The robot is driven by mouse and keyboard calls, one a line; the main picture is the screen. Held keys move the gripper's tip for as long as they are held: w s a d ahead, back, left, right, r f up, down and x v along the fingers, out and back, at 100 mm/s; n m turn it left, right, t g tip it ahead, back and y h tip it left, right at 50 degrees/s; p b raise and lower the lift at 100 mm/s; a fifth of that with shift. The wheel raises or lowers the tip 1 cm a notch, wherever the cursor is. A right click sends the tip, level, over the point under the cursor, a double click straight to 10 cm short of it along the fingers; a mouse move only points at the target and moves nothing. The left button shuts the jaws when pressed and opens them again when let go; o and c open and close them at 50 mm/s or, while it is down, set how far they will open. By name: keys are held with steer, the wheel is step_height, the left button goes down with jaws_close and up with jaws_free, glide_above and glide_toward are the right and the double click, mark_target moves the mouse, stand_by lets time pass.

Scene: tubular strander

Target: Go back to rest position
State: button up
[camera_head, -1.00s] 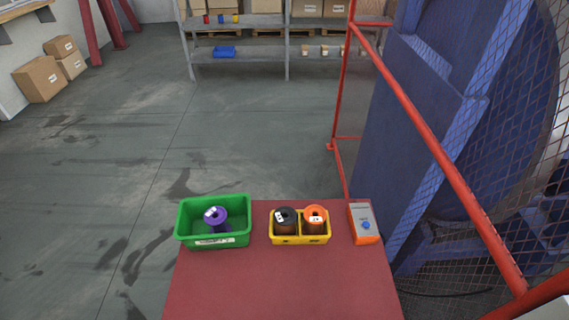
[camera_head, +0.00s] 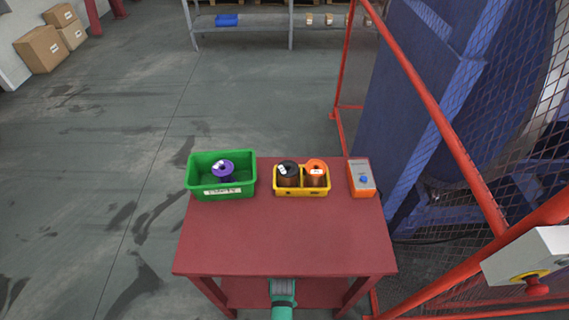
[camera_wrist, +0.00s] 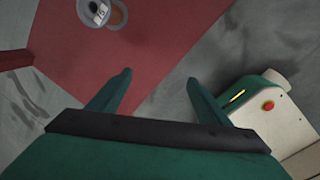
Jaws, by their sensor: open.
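My gripper (camera_wrist: 150,88) is open and empty in the wrist view, its two green fingers apart above the floor and the edge of the red table. In the head view a green part of my arm shows at the bottom, by the table's front edge. The red table (camera_head: 290,240) bears a green bin (camera_head: 205,188) with a purple spool (camera_head: 223,172) in it. A yellow two-part bin (camera_head: 302,193) holds a black-topped spool (camera_head: 288,174) and an orange spool (camera_head: 316,174). A spool (camera_wrist: 97,12) also shows at the top of the wrist view.
A grey and orange box with a blue button (camera_head: 362,178) stands right of the yellow bin. A red-framed mesh fence (camera_head: 440,120) and a blue machine stand on the right, with a red emergency button (camera_head: 536,284) near. Open floor lies left of the table.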

steer(key=s+r+m+t, duration=0.7)
steer(key=s+r+m, duration=0.5)
steer(key=m, duration=0.1)
steer(key=s+r+m+t, duration=0.2)
steer(key=r+m, duration=0.1)
steer(key=r, duration=0.6)
steer(key=s+r+m+t, duration=0.2)
steer(key=s+r+m, duration=0.1)
steer(key=r, duration=0.7)
steer(key=s+d+r+m+t, duration=0.1)
steer(key=r+m, duration=0.4)
steer(key=r, duration=0.5)
steer(key=shift+s+t, duration=0.9)
